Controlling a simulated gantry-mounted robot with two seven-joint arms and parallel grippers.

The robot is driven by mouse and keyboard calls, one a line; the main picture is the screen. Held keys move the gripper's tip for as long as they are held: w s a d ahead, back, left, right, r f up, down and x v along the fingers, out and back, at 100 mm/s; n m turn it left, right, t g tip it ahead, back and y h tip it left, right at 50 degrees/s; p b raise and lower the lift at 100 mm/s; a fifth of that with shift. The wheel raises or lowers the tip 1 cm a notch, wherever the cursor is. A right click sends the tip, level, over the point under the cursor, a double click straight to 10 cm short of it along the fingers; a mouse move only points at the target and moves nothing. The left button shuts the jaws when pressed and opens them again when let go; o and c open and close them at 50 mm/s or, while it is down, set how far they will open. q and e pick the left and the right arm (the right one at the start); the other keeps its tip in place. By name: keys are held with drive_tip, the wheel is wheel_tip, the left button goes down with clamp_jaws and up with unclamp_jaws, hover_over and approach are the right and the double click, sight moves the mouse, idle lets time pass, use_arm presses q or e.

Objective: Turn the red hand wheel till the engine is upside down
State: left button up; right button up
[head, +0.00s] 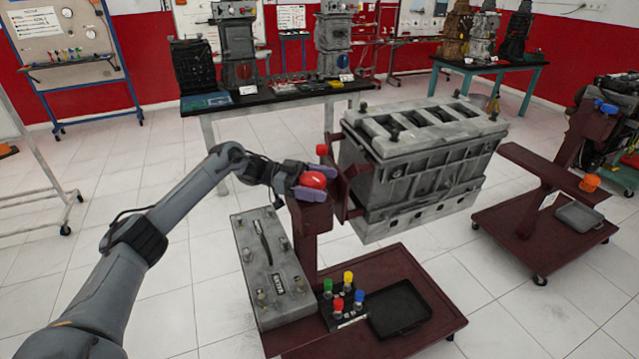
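The grey engine block (420,165) hangs on the dark red stand (310,240) in the middle of the head view. Its face with several dark openings points up, and a row of round holes runs along its lower side edge. The red hand wheel (313,180) is at the top of the stand's post, left of the engine. My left gripper (308,183) is at the wheel, with its purple fingers on either side of it, and looks shut on it. The fingers partly hide the wheel. My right gripper is out of view.
The stand's base holds a grey case (270,270), a block with coloured knobs (343,301) and a black tray (400,308). Another dark red stand (540,210) is at right. A bench (285,97) with engine parts stands behind. White floor lies open at left.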

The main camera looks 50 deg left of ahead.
use_arm(q)
drive_tip(key=v, duration=1.1)
idle(0.3)
drive_tip(key=shift+w+d+r, duration=0.1)
drive_tip(key=shift+d, duration=0.05)
